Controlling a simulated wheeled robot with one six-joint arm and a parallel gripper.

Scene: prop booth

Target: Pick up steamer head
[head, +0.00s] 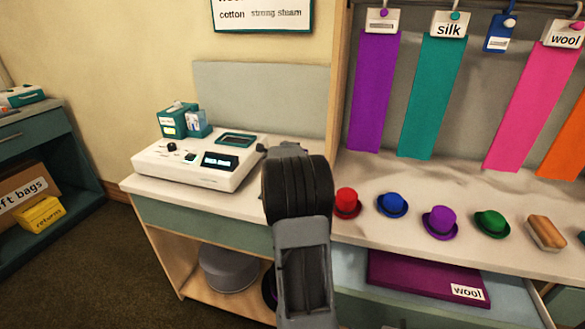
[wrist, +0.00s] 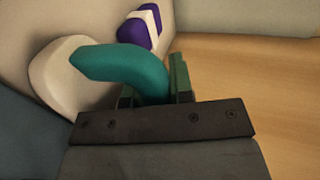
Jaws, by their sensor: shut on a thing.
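In the wrist view, the steamer head shows as a curved teal handle (wrist: 112,63) with a rounded cream part (wrist: 58,72) at its left end. My gripper (wrist: 154,84) is shut on the teal handle, with one finger on each side of it. Whether the steamer head still rests on a surface cannot be told. In the head view, my dark arm stands in the middle and hides the gripper and the steamer head.
A white console (head: 195,160) stands on the counter left of my arm. Several small coloured hats, such as a red one (head: 347,203), line the counter at right, below hanging cloth strips. A purple and white thing (wrist: 140,28) lies behind the handle. An open drawer (head: 510,295) juts out at lower right.

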